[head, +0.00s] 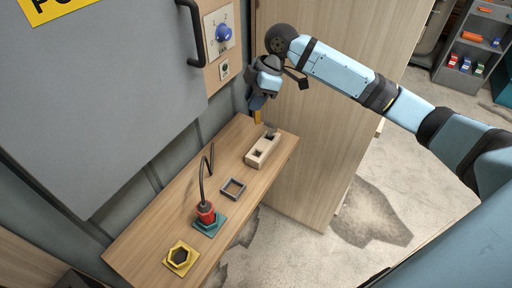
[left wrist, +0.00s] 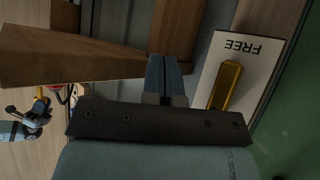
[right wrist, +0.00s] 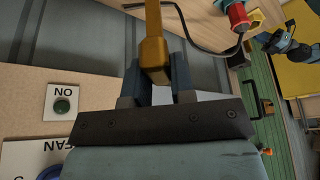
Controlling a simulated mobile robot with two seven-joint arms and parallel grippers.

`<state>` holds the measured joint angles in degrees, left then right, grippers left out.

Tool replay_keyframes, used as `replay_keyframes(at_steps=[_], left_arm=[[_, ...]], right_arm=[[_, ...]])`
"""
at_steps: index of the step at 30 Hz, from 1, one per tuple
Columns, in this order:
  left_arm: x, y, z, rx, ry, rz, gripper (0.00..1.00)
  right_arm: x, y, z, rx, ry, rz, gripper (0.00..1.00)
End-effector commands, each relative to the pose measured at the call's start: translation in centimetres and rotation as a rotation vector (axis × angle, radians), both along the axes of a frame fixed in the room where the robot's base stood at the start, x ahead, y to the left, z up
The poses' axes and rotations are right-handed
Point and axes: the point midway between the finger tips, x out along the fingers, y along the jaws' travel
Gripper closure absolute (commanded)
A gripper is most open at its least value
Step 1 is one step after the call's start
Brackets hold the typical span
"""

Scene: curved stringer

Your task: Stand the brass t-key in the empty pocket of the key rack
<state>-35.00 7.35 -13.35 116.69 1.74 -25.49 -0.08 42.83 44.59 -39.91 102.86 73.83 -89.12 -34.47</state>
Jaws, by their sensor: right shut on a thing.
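The brass t-key (head: 257,117) is held in my right gripper (head: 258,103), with its lower end hanging just above the back end of the key rack. In the right wrist view the key (right wrist: 153,48) stands between the two fingers (right wrist: 158,85). The pale wooden key rack (head: 261,153) lies on the shelf; a dark square pocket shows in its near part, and something grey sits at its far end. Whether the key touches the rack I cannot tell. My left gripper (left wrist: 168,78) shows in its wrist view with fingers together and nothing between them; it is outside the head view.
The narrow wooden shelf (head: 150,243) also carries a grey square frame (head: 233,189), a red plug (head: 206,213) with a black cable and a yellow hexagonal socket (head: 180,258). A panel with a blue knob (head: 224,33) is behind the gripper. A wooden cabinet (head: 320,150) stands right of the shelf.

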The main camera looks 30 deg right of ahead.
Motion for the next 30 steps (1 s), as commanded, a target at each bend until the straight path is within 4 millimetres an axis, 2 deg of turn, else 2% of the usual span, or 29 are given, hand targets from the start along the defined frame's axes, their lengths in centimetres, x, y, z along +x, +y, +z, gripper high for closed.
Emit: replay_keyframes(at_steps=[1, 6, 12, 20, 27, 30], left_arm=[[0.1, 0.0, 0.0, -0.001, -0.002, 0.001, 1.00], [0.1, -0.1, -0.3, -0.003, 0.001, 0.002, 1.00], [0.1, -0.1, -0.6, -0.007, 0.006, 0.004, 1.00], [0.1, -0.2, -0.7, -0.009, 0.008, 0.006, 1.00], [0.1, -0.2, -1.0, -0.010, 0.010, 0.005, 1.00], [0.1, -0.2, -0.9, -0.010, 0.010, 0.005, 1.00]], right_arm=[[-0.1, 0.0, -1.6, -0.001, 0.006, 0.000, 1.00], [-0.1, 0.1, -6.2, 0.000, 0.005, -0.001, 1.00], [-0.1, 0.0, -10.3, 0.000, 0.002, -0.002, 1.00], [-0.1, 0.1, -12.4, -0.001, 0.001, -0.002, 1.00], [-0.1, 0.1, -15.7, -0.002, 0.002, -0.001, 1.00], [0.0, 0.0, -16.0, -0.001, 0.000, -0.001, 1.00]])
